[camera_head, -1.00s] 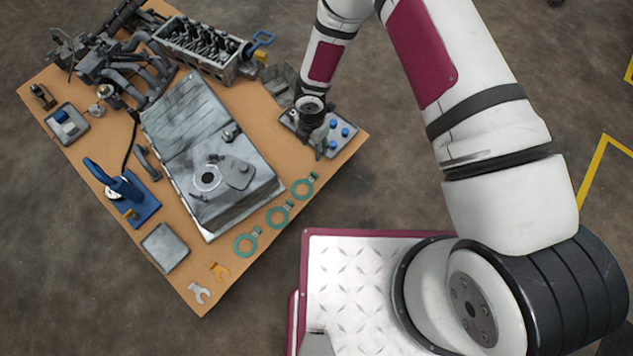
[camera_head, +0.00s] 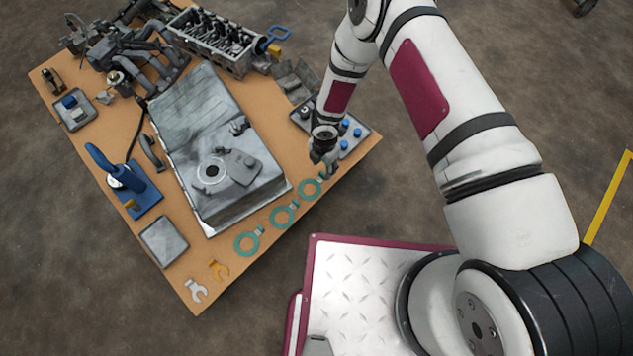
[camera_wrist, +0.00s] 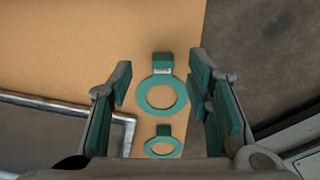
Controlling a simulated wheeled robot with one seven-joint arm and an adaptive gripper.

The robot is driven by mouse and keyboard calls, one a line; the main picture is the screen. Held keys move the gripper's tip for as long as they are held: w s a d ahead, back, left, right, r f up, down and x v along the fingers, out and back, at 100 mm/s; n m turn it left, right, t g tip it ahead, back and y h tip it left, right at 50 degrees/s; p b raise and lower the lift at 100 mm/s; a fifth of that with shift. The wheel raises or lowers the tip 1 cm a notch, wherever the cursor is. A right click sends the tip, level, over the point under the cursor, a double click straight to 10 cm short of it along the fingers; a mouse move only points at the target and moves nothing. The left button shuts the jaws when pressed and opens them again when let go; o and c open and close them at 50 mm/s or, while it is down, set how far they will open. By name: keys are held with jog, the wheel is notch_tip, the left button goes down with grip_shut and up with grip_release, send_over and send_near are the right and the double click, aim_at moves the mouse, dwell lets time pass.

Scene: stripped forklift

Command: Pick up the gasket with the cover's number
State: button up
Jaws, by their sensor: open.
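Three teal ring gaskets with tabs lie in a row along the table's near right edge: a left one (camera_head: 238,247), a middle one (camera_head: 273,219) and a right one (camera_head: 300,191). My gripper (camera_head: 325,165) is above the table by the right gasket. In the wrist view my open, empty gripper (camera_wrist: 162,85) has a teal ring (camera_wrist: 162,112) between its fingers in the picture. Its tab has a white label, too small to read. Another teal ring (camera_wrist: 149,147) shows below it.
A tray (camera_head: 358,136) with blue-topped pieces stands beside my gripper. An engine head (camera_head: 205,45) and manifold parts crowd the back. Bare tabletop surrounds the gaskets.

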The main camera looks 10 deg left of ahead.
aim_at(323, 173)
notch_tip(323, 173, down, 4)
jog(key=shift+s+d+f+b, duration=0.1)
jog(key=shift+b, duration=0.85)
jog(key=c, duration=1)
jog(key=shift+c, duration=0.2)
